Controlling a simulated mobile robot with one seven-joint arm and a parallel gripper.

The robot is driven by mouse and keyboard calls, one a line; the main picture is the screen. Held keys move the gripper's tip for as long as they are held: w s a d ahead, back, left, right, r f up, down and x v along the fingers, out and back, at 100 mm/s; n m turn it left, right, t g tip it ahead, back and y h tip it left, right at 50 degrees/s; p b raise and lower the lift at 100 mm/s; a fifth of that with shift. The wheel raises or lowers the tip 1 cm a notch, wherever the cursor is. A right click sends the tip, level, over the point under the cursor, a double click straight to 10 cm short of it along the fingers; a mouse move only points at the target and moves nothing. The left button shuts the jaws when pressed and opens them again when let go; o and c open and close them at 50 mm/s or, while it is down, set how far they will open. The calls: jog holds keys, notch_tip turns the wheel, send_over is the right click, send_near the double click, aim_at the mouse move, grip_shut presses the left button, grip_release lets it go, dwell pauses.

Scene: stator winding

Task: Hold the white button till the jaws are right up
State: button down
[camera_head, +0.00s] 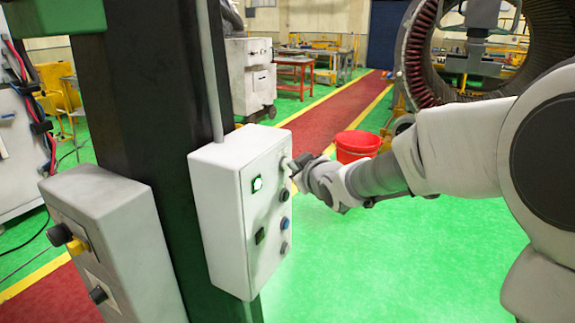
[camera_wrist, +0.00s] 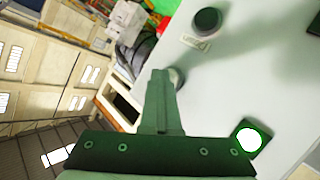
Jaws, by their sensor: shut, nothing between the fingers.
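A pale control box (camera_head: 225,215) is mounted on a dark column. Its face has a column of round buttons. The top one, a whitish button (camera_head: 285,162), is at my shut fingertips (camera_head: 298,168). In the wrist view my shut, empty gripper (camera_wrist: 160,75) points at the box face. A pale round button (camera_wrist: 178,77) shows just beside the fingertips, partly hidden by them. I cannot tell whether it is pressed in. A lit white lamp in a green square (camera_head: 257,184) is on the same face; it also shows in the wrist view (camera_wrist: 249,138). No moving jaws can be made out.
Below the top button are a black button (camera_head: 284,195), a blue button (camera_head: 284,223) and a grey one. A second grey box (camera_head: 120,245) is at left. A stator ring (camera_head: 418,50) and red bucket (camera_head: 357,146) stand behind my arm. Green floor is clear.

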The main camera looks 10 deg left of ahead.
jog(key=shift+s+d+p, duration=0.25)
jog(key=shift+d+p, duration=0.1)
jog(key=shift+d, duration=0.35)
jog(key=shift+s+d+p, duration=0.3)
jog(key=shift+d+p, duration=0.15)
jog(key=shift+d, duration=0.35)
jog(key=shift+s+d+p, duration=0.25)
jog(key=shift+d+p, duration=0.15)
jog(key=shift+d, duration=0.35)
jog(key=shift+s+d+p, duration=0.3)
jog(key=shift+d+p, duration=0.15)
jog(key=shift+d, duration=0.35)
